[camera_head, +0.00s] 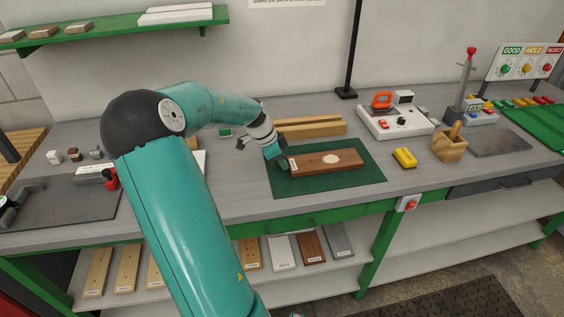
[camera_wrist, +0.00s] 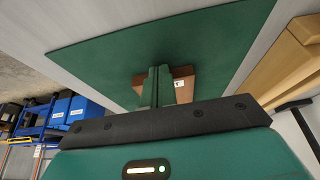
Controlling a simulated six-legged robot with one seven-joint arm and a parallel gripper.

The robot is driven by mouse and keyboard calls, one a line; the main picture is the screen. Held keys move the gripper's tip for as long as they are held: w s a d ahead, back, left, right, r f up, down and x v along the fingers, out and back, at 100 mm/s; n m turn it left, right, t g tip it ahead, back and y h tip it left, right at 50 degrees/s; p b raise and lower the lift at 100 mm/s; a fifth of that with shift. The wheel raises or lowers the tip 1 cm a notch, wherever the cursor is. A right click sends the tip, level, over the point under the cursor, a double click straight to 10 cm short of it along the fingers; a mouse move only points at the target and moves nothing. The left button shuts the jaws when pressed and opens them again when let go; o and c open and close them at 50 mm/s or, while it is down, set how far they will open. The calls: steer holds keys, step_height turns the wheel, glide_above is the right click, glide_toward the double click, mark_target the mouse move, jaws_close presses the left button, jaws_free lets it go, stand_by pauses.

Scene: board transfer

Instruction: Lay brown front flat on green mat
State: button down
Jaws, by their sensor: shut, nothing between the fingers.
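The brown front (camera_head: 318,163) lies flat on the green mat (camera_head: 350,178), a wooden board with a pale oval patch on its top and a small white label at its left end. In the wrist view the brown front (camera_wrist: 184,92) is partly hidden behind my fingers, with the green mat (camera_wrist: 110,55) around it. My gripper (camera_head: 281,163) is shut and empty at the left end of the board. In the wrist view my gripper (camera_wrist: 158,72) shows its fingers together, close to the board; I cannot tell whether they touch it.
Light wooden bars (camera_head: 310,127) lie just behind the mat. A yellow block (camera_head: 404,158) and a wooden holder (camera_head: 450,147) stand to the right, and a white device (camera_head: 397,121) with an orange handle stands behind. The grey bench (camera_head: 240,199) is clear in front of the mat's left side.

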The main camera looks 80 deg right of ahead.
steer(key=shift+w+a, duration=0.1)
steer(key=shift+w+a, duration=0.25)
steer(key=shift+w, duration=0.25)
steer(key=shift+w+a, duration=0.25)
steer(key=shift+w, duration=0.25)
step_height(320, 180, up, 7)
stand_by(0.4)
